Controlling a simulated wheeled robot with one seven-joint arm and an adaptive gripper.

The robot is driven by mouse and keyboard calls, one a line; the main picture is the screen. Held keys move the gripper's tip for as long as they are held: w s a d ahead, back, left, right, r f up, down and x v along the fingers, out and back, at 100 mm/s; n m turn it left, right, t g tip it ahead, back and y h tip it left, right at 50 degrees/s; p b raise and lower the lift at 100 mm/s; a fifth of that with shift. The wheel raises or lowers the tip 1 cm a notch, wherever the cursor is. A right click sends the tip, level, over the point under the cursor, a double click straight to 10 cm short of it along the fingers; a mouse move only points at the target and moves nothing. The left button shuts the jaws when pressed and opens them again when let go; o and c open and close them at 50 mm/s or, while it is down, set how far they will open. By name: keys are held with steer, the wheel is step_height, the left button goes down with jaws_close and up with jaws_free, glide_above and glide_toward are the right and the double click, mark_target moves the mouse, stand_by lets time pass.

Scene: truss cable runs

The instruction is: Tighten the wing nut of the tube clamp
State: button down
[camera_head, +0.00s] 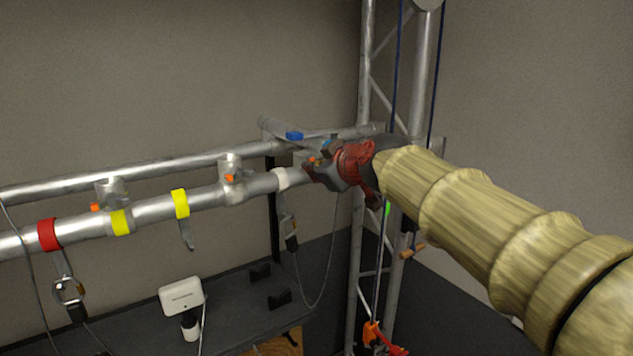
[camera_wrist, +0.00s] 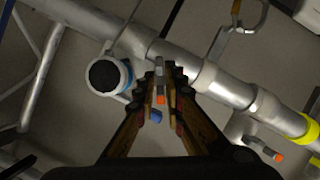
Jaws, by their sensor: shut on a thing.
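My gripper (camera_head: 314,172) is at the right part of the front silver tube (camera_head: 150,212), close to the truss tower. In the wrist view my gripper (camera_wrist: 160,82) has its two fingers close together around a small grey piece with an orange end, the wing nut (camera_wrist: 160,97). It is shut on the wing nut. The tube clamp under the fingers is mostly hidden by them. In the head view a bit of orange (camera_head: 313,160) shows beside the fingers. Two other clamps with orange parts sit on the tubes to the left, one in the middle (camera_head: 230,168) and one further left (camera_head: 110,188).
A vertical truss tower (camera_head: 420,70) with dark blue cables stands right behind my arm. Yellow bands (camera_head: 181,204), a red band (camera_head: 48,235) and hanging carabiners (camera_head: 69,291) line the front tube. A dark table below holds a white box (camera_head: 181,296).

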steer(key=m+g+y+b, duration=0.1)
steer(key=m+y+b, duration=0.2)
steer(key=m+b, duration=0.1)
steer(key=m+g+y+b, duration=0.1)
steer(key=m+y+b, duration=0.2)
steer(key=m, duration=0.4)
steer(key=f+m+g+y+b, duration=0.1)
steer(key=m+y+b, duration=0.2)
steer(key=m+b, duration=0.2)
steer(key=shift+w+d+m+y+b, duration=0.3)
steer(key=shift+d+m+b, duration=0.05)
steer(key=shift+m, duration=0.35)
stand_by(0.5)
steer(key=c, duration=1.9)
jaws_free()
steer(key=shift+r, duration=0.2)
steer(key=v, duration=1.2)
steer(key=shift+f, duration=0.1)
